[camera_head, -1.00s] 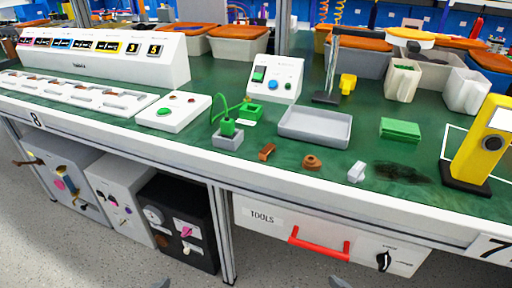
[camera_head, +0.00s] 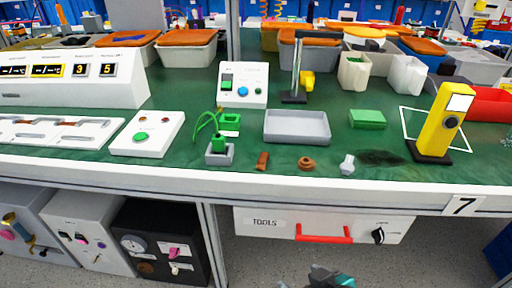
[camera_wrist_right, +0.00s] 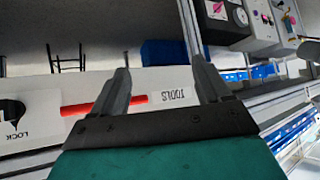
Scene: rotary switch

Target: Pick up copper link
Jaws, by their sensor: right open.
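A small copper-brown block (camera_head: 262,161), which looks like the copper link, lies on the green table top near its front edge. It sits left of a round copper-brown piece (camera_head: 306,163) and in front of the grey tray (camera_head: 268,138). My right gripper (camera_head: 328,272) is at the bottom of the head view, below the table edge and well apart from the block. In the right wrist view my right gripper (camera_wrist_right: 163,80) is open and empty, with its fingers spread in front of the tools drawer. My left gripper does not show clearly.
A white fitting (camera_head: 347,165), a green block (camera_head: 367,118) and a yellow device (camera_head: 440,122) stand right of the copper pieces. A grey holder with a green plug (camera_head: 219,154) stands left. The tools drawer (camera_head: 270,223) with its red handle is below the table edge.

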